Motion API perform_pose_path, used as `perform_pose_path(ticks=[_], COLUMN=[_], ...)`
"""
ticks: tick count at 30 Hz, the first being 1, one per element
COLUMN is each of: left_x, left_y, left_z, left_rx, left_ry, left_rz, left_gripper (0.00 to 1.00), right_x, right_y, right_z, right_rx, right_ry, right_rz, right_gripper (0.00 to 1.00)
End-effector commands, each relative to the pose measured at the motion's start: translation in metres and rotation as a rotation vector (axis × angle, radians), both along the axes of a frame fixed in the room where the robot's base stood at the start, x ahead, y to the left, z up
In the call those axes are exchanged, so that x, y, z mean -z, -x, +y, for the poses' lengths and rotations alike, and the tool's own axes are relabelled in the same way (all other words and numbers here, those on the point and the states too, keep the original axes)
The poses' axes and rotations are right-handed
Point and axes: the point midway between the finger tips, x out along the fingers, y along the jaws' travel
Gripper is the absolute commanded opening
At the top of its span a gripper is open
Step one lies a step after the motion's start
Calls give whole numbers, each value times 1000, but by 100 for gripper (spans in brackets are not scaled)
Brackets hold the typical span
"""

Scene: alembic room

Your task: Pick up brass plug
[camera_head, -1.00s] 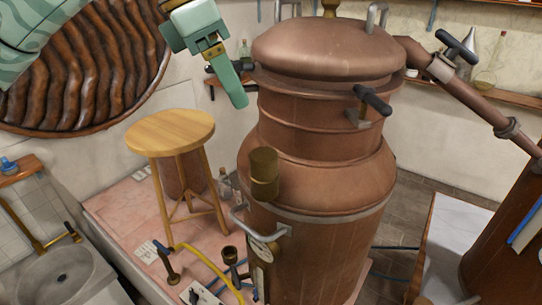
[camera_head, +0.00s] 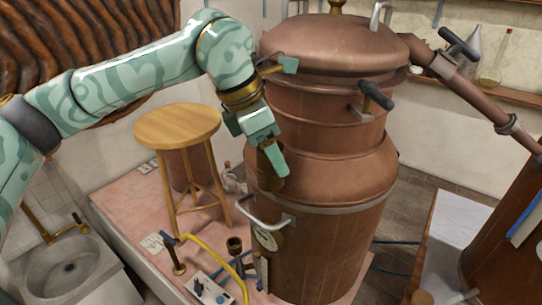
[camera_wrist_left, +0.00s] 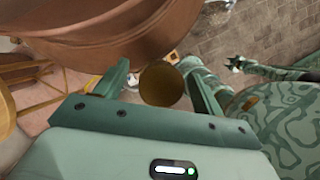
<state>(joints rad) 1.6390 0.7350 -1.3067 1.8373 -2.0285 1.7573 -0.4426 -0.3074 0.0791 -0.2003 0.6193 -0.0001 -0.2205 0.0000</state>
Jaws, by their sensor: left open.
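The brass plug (camera_head: 264,167) is a short dull-brass cylinder at the left side of the copper still (camera_head: 330,240). In the head view my left gripper (camera_head: 272,160) covers much of it. In the left wrist view the round end of the plug (camera_wrist_left: 163,84) shows between the two fingers of my left gripper (camera_wrist_left: 160,76), which stand apart. A gap shows on the plug's left; on its right the finger is very close, and I cannot tell if it touches. Part of my right arm, with what looks like its gripper (camera_wrist_left: 236,64), shows small in the left wrist view.
A wooden stool (camera_head: 178,126) stands left of the still on a pink slab. A metal handle (camera_head: 265,215) and a gauge (camera_head: 267,239) sit below the plug. A yellow hose (camera_head: 212,258) runs in front. A stone sink (camera_head: 70,270) is at lower left.

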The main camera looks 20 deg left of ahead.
Motion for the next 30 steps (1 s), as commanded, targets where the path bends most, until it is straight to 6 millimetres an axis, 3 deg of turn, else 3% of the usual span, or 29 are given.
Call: perform_pose_path(ticks=[3,4,9,21,27,30], left_x=[0,0,0,-6,-34,-52], left_y=[0,0,0,0,0,18], left_z=[0,0,0,0,0,1], left_rx=[0,0,0,-1,-1,0], left_ry=[0,0,0,0,0,0], left_rz=[0,0,0,0,-5,-5], left_gripper=[69,63,17,17,17,17], right_x=[0,0,0,2,10,13], right_y=[-2,-2,-3,-6,-6,-6], right_z=[-1,-1,-2,-2,-1,-1], right_rx=[0,-1,0,0,0,0], right_ry=[2,2,2,2,2,2], right_rz=[-2,-3,-4,-9,-8,-7], right_gripper=[36,36,36,36,36,36])
